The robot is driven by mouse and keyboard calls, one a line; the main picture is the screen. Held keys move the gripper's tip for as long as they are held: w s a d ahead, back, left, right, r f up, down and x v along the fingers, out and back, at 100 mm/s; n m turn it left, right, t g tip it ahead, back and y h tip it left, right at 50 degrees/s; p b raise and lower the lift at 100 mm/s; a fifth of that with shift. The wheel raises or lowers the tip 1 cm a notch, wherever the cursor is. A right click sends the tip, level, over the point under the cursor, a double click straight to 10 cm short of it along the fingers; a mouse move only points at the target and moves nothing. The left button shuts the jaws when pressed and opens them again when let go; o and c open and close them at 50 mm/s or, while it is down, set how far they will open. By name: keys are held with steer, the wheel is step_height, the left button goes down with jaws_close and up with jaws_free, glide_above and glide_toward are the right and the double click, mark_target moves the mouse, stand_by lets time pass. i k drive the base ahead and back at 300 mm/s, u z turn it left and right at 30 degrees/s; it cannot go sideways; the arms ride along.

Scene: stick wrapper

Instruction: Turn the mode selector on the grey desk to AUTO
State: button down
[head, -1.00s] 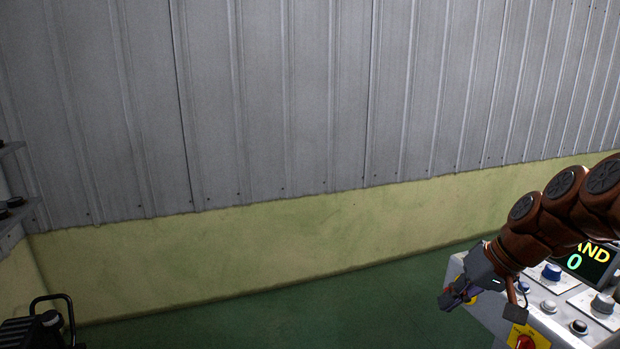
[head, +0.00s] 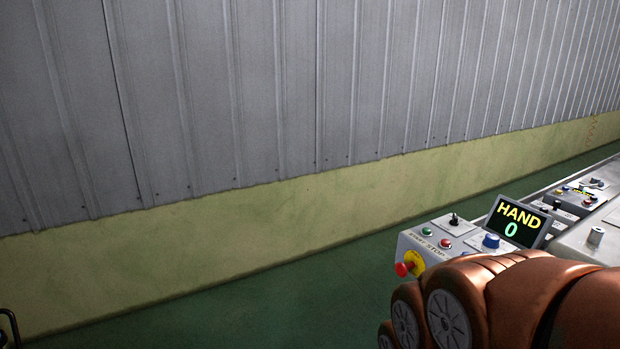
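The grey desk (head: 415,241) stands at the right in the head view. Its tilted screen (head: 516,222) reads HAND and 0. A small black knob (head: 453,220) and a larger blue knob (head: 491,241) sit on its top panels; I cannot tell from their markings which is the mode selector, nor read a knob position. A green button (head: 426,231) and a red button (head: 445,243) sit above the lettering START STOP. My brown arm covers the near part of the desk, and my gripper is out of view.
A red mushroom button (head: 403,269) on a yellow plate sticks out from the desk's front. Green floor (head: 270,290) is open at left, up to the yellow and grey wall.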

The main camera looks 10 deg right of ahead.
mark_target(455, 222)
steer(key=z, duration=0.6)
steer(key=i, duration=1.1)
steer(key=u, duration=0.15)
